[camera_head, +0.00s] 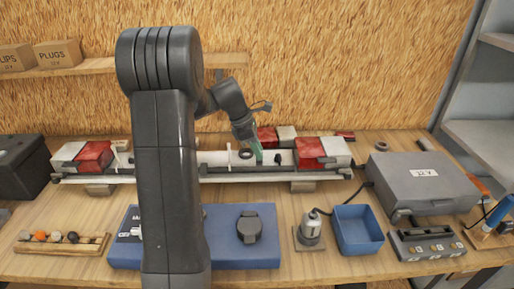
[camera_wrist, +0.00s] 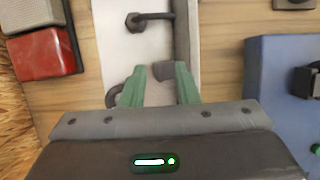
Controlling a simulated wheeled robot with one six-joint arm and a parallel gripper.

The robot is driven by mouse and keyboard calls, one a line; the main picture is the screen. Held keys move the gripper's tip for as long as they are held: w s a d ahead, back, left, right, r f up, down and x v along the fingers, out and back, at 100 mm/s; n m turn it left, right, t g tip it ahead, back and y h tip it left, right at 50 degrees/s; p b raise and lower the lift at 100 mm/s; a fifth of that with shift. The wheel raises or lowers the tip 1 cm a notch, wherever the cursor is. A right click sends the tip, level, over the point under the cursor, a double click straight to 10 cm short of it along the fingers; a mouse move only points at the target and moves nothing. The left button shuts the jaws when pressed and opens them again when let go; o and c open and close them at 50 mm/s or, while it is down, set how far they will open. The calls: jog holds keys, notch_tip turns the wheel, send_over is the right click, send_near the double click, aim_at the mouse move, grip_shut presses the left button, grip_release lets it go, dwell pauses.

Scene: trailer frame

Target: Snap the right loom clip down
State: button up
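My gripper (camera_wrist: 160,80) has two green fingers set apart, with a pale gap between them. In the head view it (camera_head: 258,157) points down over the middle right of the white trailer frame (camera_head: 222,158). A small dark clip-like part (camera_wrist: 150,20) lies on the frame ahead of the fingers; it also shows in the head view (camera_head: 278,158), right of my gripper. I take it for the right loom clip; whether it is snapped down cannot be told. A dark stub (camera_wrist: 163,70) shows between the fingertips, beside the right finger. A dark ring (camera_head: 246,153) is left of my gripper.
Red-and-white lamp blocks (camera_head: 310,152) sit at the frame's right end, with another red block (camera_head: 266,138) behind it. My arm hides the frame's left middle.

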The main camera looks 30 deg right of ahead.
grip_shut()
